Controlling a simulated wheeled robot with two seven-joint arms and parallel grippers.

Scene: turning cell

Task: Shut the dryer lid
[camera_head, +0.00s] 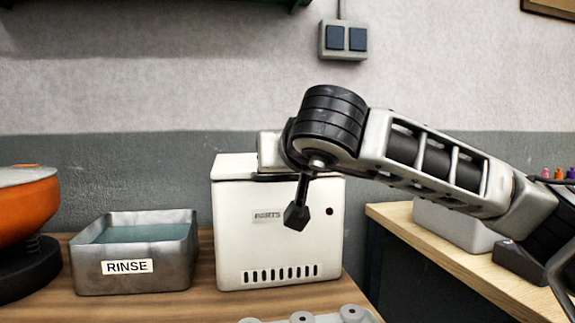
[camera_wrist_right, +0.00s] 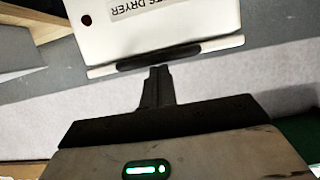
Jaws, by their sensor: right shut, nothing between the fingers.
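The white parts dryer (camera_head: 256,240) stands on the wooden bench in the head view, with a label, a red dot and a row of vent slots on its front. Its lid (camera_head: 232,168) lies flat, or nearly flat, across the top; my arm hides part of it, and I cannot tell whether a small gap remains. A dark handle strip runs along the lid's front edge (camera_wrist_right: 160,57) in the right wrist view. My right gripper (camera_head: 296,217) is shut and empty, pointing down in front of the dryer's upper front. Its fingertips (camera_wrist_right: 158,72) appear close to the handle strip; contact is unclear.
A metal rinse tub (camera_head: 133,270) with liquid stands left of the dryer. An orange bowl-shaped machine (camera_head: 28,212) is at the far left. A grey fixture (camera_head: 300,319) lies at the front edge. A second wooden bench (camera_head: 450,262) is at right, past a gap.

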